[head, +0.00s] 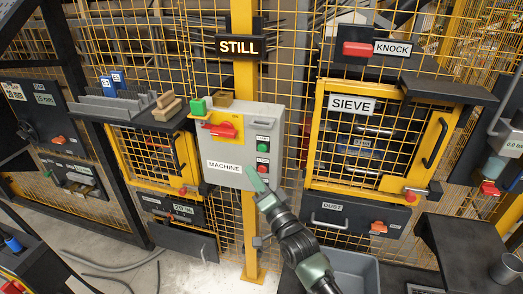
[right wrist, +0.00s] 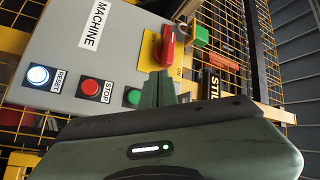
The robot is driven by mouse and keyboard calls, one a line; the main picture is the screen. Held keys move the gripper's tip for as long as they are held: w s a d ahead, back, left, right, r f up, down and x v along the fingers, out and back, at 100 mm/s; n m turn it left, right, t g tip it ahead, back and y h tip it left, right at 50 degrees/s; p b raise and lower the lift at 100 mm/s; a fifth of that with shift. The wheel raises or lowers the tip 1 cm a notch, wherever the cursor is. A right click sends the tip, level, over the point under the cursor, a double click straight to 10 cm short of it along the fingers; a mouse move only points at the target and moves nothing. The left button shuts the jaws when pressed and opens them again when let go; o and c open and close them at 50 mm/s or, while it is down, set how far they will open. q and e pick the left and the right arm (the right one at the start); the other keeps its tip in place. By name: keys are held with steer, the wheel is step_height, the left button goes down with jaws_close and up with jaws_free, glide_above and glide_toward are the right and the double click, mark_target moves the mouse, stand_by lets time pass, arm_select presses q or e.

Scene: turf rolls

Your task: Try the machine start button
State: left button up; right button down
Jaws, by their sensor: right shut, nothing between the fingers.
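The grey machine box (head: 227,176), labelled MACHINE, hangs on a yellow post. The green start button (head: 262,147) is above the red stop button (head: 262,170). The right wrist view shows the green button (right wrist: 132,97), the red stop button (right wrist: 90,88) and a lit white-blue reset button (right wrist: 38,75). A red rotary switch (head: 221,130) sits on a yellow plate. My left gripper is not in view.
A STILL sign (head: 240,47) hangs above the box. A green block (head: 198,107) sits at the box's upper left. The SIEVE cage (head: 437,135) stands to the right, with the DUST drawer (head: 345,216) below. A grey bin (head: 355,270) stands near my right arm.

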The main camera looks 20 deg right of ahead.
mark_target(262, 148)
steer(key=shift+w+d+b, duration=0.6)
steer(key=shift+w+d, duration=0.15)
steer(key=shift+w, duration=0.35)
steer(key=shift+w+d+b, duration=0.65)
steer(key=shift+w+d, duration=0.1)
steer(key=shift+w, duration=0.35)
steer(key=shift+w+d+b, duration=0.6)
steer(key=shift+w+d, duration=0.15)
steer(key=shift+w, duration=0.35)
steer(key=shift+w, duration=0.1)
steer(key=shift+w+d, duration=0.2)
steer(key=shift+w, duration=0.05)
steer(key=shift+w+d+b, duration=0.25)
steer(key=shift+w+b, duration=0.1)
steer(key=shift+s, duration=0.1)
stand_by(0.4)
steer(key=shift+s+a+p, duration=0.45)
steer(key=shift+s+p, duration=0.2)
